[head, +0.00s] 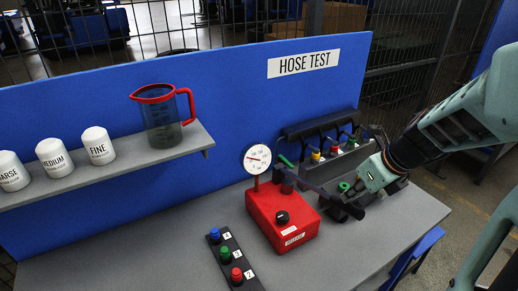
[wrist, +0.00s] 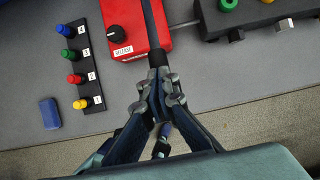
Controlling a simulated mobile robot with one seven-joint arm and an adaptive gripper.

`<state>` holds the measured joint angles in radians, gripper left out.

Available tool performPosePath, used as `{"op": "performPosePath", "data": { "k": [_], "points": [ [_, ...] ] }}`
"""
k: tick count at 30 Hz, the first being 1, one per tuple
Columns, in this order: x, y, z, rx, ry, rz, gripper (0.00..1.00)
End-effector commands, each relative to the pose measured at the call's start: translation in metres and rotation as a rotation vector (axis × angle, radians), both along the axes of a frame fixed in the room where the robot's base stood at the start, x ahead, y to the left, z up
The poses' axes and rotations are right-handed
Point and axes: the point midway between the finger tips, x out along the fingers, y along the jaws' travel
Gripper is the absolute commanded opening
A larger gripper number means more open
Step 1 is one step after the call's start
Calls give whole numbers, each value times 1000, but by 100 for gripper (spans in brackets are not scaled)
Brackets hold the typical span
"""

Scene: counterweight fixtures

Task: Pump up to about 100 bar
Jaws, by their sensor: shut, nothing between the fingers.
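The red hand pump (head: 283,217) stands on the grey bench, with a black release knob on top. Its round white gauge (head: 257,158) faces the head camera; the reading is too small to tell. A dark pump lever (head: 318,189) slants from the pump toward my gripper. In the wrist view the lever (wrist: 152,25) runs down to my fingertips. My gripper (wrist: 160,82) is shut and empty, right at the lever's near end; I cannot tell whether it touches. In the head view my gripper (head: 352,205) is at the pump's right, partly hidden.
A black block with a green cap (head: 344,187) lies right of the pump. Behind is a hose rack (head: 318,128) with coloured fittings. A strip of coloured buttons (head: 225,254) lies in front left. A shelf (head: 193,138) holds a jug (head: 160,122) and white canisters (head: 55,158).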

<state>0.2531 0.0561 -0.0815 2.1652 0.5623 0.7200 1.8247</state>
Motion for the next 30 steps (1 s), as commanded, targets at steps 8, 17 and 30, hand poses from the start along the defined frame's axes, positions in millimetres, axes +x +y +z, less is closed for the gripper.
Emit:
{"op": "performPosePath", "data": {
  "k": [8, 17, 30],
  "points": [
    [0, 0, -4, 0, 0, 0, 0],
    [0, 1, -21, 1, 1, 1, 0],
    [-1, 1, -43, 1, 2, 2, 0]
  ]
}}
